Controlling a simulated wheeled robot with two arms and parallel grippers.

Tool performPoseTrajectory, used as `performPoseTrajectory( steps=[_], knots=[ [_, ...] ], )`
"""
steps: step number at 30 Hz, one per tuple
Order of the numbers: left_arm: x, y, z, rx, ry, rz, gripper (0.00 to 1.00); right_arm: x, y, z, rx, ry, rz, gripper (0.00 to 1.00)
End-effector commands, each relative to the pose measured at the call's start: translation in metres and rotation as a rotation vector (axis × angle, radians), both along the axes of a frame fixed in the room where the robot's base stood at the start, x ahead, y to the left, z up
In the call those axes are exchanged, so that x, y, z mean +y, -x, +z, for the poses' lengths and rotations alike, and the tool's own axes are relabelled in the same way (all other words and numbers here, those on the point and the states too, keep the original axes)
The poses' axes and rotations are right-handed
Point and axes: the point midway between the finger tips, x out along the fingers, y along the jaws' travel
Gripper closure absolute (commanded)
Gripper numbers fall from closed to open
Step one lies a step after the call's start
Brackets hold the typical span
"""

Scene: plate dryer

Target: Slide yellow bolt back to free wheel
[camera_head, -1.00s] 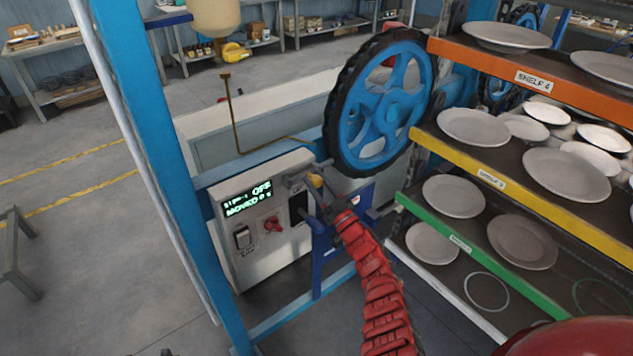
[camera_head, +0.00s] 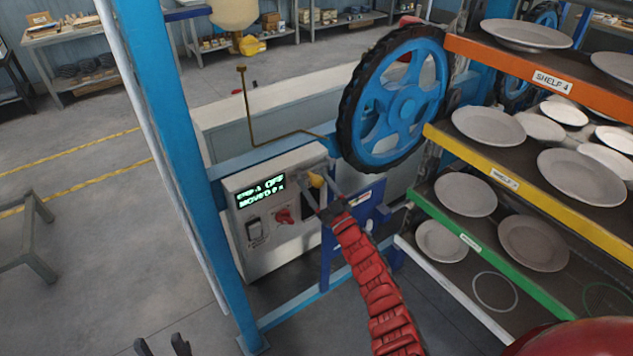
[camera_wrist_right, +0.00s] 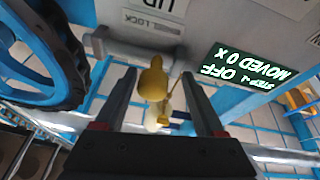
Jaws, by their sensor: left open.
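The yellow bolt knob (camera_head: 316,180) sits on the upper right of the grey control box, below the wheel. My right gripper (camera_head: 314,191) is at it. In the right wrist view, the knob (camera_wrist_right: 153,82) lies between the two dark fingers of my right gripper (camera_wrist_right: 154,92), with a gap on each side, so the gripper is open. The blue wheel with a black tyre (camera_head: 398,104) stands above the box to the right; part of it (camera_wrist_right: 28,62) shows in the wrist view. My left gripper (camera_head: 162,346) is open and empty at the bottom left, away from the box.
The control box (camera_head: 268,243) has a lit display (camera_head: 261,191) reading OFF and MOVED 0, a red knob (camera_head: 284,216) and a switch (camera_head: 255,231). Shelves with plates (camera_head: 505,183) stand close on the right. A blue post (camera_head: 172,150) stands left of the box. A crank rod (camera_head: 247,107) rises behind.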

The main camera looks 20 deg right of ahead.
Motion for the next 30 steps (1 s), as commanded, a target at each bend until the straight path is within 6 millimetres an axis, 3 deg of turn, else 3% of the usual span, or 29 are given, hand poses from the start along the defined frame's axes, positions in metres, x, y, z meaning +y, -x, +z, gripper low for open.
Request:
performPoseTrajectory(
  steps=[8,14,30],
  knots=[
    [0.000,0.000,-0.001,0.000,0.000,0.000,0.50,-0.002,0.001,-0.001,0.001,0.000,-0.002,0.29],
    [0.000,0.000,-0.008,0.000,0.000,0.000,0.50,-0.007,0.015,-0.009,0.000,0.003,-0.003,0.29],
    [0.000,0.000,-0.051,0.000,0.000,0.000,0.50,-0.044,0.120,-0.057,0.003,0.001,-0.003,0.29]
  ],
)
